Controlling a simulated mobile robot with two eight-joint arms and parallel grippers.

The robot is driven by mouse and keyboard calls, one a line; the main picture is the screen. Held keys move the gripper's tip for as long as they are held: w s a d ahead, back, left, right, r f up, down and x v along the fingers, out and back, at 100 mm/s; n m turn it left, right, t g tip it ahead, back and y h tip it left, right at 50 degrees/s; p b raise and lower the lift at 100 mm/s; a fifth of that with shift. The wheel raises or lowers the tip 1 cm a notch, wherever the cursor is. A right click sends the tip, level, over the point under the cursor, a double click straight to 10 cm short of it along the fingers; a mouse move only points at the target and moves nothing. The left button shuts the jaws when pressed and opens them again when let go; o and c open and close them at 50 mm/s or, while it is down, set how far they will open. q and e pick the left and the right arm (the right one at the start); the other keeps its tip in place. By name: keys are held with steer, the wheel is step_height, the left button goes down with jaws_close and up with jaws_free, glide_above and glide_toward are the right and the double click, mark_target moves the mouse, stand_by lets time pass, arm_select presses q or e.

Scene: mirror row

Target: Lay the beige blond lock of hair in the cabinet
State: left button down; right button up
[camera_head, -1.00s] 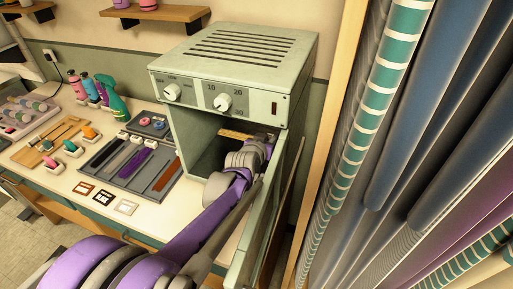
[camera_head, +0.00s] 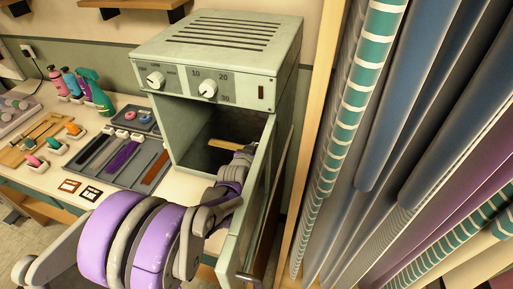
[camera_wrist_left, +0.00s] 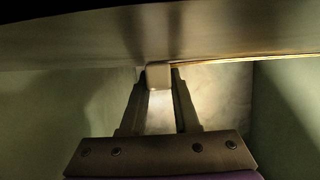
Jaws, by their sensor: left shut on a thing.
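The cabinet (camera_head: 185,143) is a pale green steel box with dials on top, standing on the counter with its door (camera_head: 250,205) open at the right. My left gripper (camera_wrist_left: 158,84) is inside it, shut on the end block of the beige blond lock of hair (camera_wrist_left: 157,74). The lock's thin strip runs right from the fingers in the left wrist view. In the head view the lock (camera_head: 226,144) shows as a short beige strip inside the cabinet. My left arm and the door hide the fingertips there. I cannot tell whether the lock touches the floor. My right gripper is out of view.
A grey tray (camera_head: 95,180) with several dark, purple and brown locks lies left of the cabinet. Bottles (camera_head: 72,82) and a green spray bottle (camera_head: 98,92) stand behind. Large striped and blue rolls (camera_head: 370,90) fill the right. The open door stands close beside my arm.

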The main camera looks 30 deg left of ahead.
arm_select(q)
steer(key=c, duration=0.7)
jaws_free()
steer(key=shift+o, duration=0.2)
steer(key=shift+r, duration=0.15)
steer(key=p+v, duration=0.1)
steer(key=v, duration=1.1)
